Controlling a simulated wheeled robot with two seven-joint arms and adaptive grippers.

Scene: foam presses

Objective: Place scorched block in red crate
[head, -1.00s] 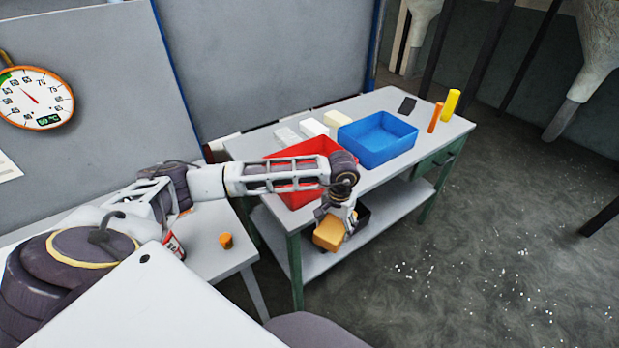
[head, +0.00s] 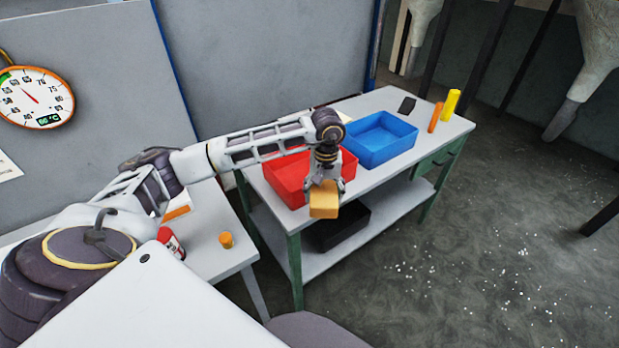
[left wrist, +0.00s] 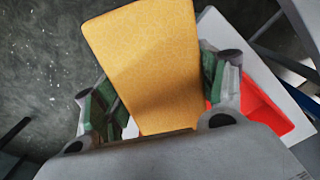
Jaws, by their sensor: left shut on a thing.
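The scorched block (head: 323,201) is an orange-tan block with rounded corners. My left gripper (head: 323,187) is shut on it and holds it in the air in front of the red crate's near side. In the left wrist view the block (left wrist: 147,66) sits between the two green-padded fingers (left wrist: 160,88). The red crate (head: 284,182) stands on the workbench, partly hidden behind my left arm. Its red wall also shows at the right of the left wrist view (left wrist: 262,104). My right gripper is not in view.
A blue crate (head: 385,152) stands right of the red one on the bench (head: 424,152). A dark block (head: 407,104), an orange cylinder (head: 436,117) and a yellow cylinder (head: 451,103) stand at the back right. A black crate (head: 340,232) is on the lower shelf.

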